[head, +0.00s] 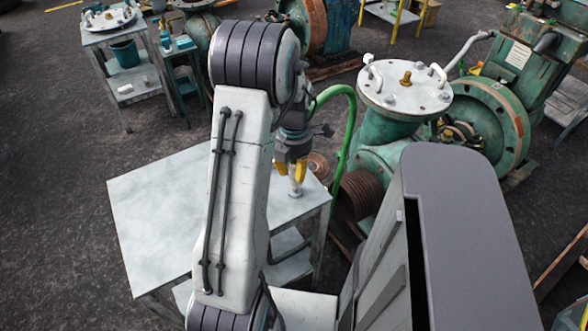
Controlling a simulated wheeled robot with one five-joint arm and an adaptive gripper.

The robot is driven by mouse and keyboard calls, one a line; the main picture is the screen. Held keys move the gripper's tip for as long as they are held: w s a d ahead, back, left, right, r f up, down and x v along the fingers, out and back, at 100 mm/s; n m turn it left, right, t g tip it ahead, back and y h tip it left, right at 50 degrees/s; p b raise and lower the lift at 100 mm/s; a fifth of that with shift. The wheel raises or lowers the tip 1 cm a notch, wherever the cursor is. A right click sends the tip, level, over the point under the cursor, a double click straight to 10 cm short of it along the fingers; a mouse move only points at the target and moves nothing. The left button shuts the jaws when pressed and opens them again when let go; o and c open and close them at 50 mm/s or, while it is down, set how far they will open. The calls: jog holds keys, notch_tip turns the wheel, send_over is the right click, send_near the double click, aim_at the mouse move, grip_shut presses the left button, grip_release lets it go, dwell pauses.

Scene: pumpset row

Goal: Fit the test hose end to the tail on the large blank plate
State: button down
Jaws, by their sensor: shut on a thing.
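The large blank plate (382,91) is a pale round disc with two white handles, lying on top of a green pump flange. A brass tail (406,78) stands upright at its middle. My gripper (292,171) points down, left of and nearer than the plate, over the grey table's right end. Its yellow fingertips are shut on a pale metal piece, seemingly the test hose end (296,187), which points down. The green hose (351,110) comes out from behind my wrist, arches right and drops beside the pump. The hose end is apart from the tail. My wrist hides where hose and end join.
The grey table (150,205) is mostly bare, with a brown round part (318,165) behind my gripper. A ribbed brown part (358,195) sits below the plate. Green machinery (490,115) stands right. A cart (125,65) with a bucket (126,53) stands at back left.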

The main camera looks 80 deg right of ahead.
aim_at(294, 161)
jog(key=shift+r+p, duration=1.35)
jog(key=shift+r, duration=0.6)
jog(key=c, duration=1.5)
grip_release()
jog(key=shift+c, duration=0.2)
grip_shut()
